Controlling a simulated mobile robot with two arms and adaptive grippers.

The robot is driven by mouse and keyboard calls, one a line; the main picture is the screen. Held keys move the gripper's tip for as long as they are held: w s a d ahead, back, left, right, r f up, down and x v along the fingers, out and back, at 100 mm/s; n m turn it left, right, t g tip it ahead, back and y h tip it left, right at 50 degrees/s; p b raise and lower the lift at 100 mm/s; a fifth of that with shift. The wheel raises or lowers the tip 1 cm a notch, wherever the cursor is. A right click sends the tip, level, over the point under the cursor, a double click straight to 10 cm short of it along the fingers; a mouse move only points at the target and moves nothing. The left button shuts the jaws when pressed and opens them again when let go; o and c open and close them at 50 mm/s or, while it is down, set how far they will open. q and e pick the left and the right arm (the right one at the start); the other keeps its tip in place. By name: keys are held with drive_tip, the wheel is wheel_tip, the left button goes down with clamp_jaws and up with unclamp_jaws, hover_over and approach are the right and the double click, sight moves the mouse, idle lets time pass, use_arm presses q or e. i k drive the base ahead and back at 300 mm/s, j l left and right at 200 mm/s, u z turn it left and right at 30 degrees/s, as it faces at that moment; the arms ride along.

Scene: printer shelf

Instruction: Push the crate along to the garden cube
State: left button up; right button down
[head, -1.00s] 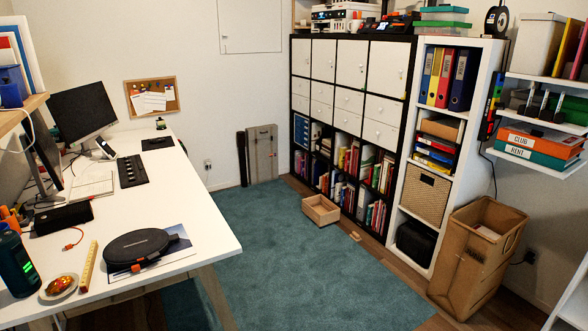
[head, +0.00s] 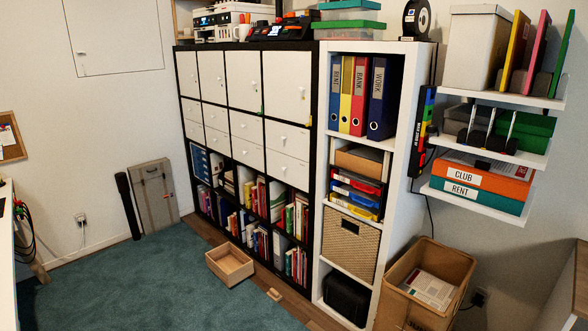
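A small open wooden crate (head: 243,275) sits on the floor at the edge of the teal carpet, in front of the black cube shelf (head: 318,130). It looks empty. The shelf's lower cubes hold rows of coloured books (head: 250,195). I cannot tell which cube is the garden cube, as no such label is readable. Neither of my grippers shows in the head view.
A small wooden piece (head: 274,294) lies on the floor right of the crate. A tall cardboard bin (head: 400,308) stands beside the white shelf (head: 397,150). A folded board (head: 155,195) leans on the wall. The carpet (head: 150,285) is clear left of the crate.

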sight(226, 263)
drive_tip(key=i+j+u, duration=0.1)
drive_tip(key=i+u, duration=0.35)
drive_tip(key=i, duration=1.7)
